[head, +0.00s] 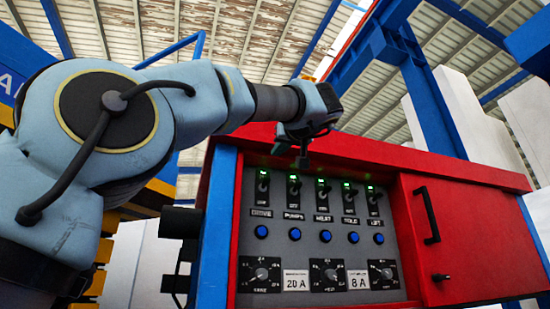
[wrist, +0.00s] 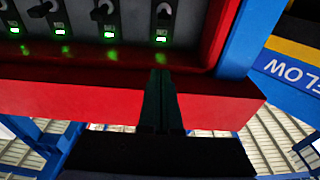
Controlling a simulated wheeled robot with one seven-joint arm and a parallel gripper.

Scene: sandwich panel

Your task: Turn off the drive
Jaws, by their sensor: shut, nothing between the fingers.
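The grey panel (head: 285,215) sits in a red cabinet and carries a row of several toggle switches. The DRIVE switch (head: 263,187) is at the far left of the row, above its label, with a lit green lamp. In the wrist view, which looks upside down, the DRIVE switch (wrist: 164,12) is the rightmost one and its lamp is green. I cannot tell its lever's exact position. My gripper (head: 302,163) is shut and empty, in front of the panel's upper edge. In the wrist view the closed fingers (wrist: 160,74) lie over the red rim, apart from the switches.
Other switches stand close by, PUMPS (head: 294,188) first, also lit green. Blue buttons (head: 295,234) and dials (head: 260,274) lie below. A red door with a black handle (head: 427,215) is at the right. The red top rim (wrist: 100,88) juts out above the switches.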

